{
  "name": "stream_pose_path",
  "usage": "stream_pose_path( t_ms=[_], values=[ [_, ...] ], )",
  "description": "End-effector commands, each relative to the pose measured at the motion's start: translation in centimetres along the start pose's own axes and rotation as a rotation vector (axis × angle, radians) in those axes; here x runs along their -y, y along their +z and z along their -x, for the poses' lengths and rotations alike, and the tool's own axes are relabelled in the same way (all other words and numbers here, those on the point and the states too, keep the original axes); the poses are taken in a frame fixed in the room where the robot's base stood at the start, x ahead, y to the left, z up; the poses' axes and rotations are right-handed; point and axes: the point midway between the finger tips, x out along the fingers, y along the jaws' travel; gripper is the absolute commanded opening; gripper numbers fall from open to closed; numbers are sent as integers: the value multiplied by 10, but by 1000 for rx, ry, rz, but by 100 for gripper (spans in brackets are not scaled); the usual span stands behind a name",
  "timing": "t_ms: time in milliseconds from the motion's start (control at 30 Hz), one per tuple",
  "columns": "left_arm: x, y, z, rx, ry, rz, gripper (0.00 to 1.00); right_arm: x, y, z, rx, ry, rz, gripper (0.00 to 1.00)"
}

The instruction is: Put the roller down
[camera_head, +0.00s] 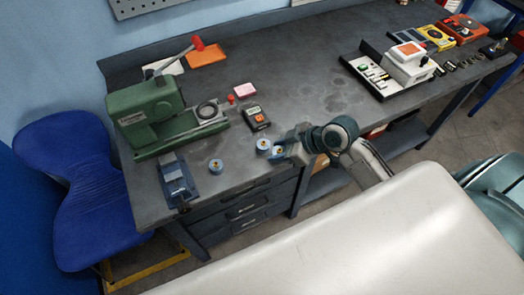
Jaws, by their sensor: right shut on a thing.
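My right gripper (280,151) is at the front edge of the dark bench (310,75), its arm coming in from the right. It is shut on a small blue thing that I take to be the roller (278,150); the fingers hide much of it. I cannot tell whether it touches the bench top. A blue-rimmed round piece (263,145) is just left of the gripper. A similar blue round piece (216,166) stands further left on the bench. My left gripper is not in view.
A green machine (150,115) with a red-knobbed lever stands at the left, a blue vise-like block (175,180) in front of it. A dark meter (256,117) lies behind the gripper. A white device (407,65) stands back right. The bench middle is mostly clear.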

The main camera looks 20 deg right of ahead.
Motion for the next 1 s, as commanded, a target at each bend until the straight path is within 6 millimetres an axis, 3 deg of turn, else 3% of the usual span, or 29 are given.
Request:
stream_pose_path(
  t_ms=[200, 600, 833, 1000],
  values=[
    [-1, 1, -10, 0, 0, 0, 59, -4, 18, 19, 4, 0, 3, 13],
    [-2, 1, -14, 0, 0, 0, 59, -7, 27, 33, -1, -2, 0, 13],
    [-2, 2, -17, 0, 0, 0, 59, -11, 21, 27, -6, 17, -20, 13],
    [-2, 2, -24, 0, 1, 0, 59, -27, 1, 8, -13, 90, -93, 13]
  ],
)
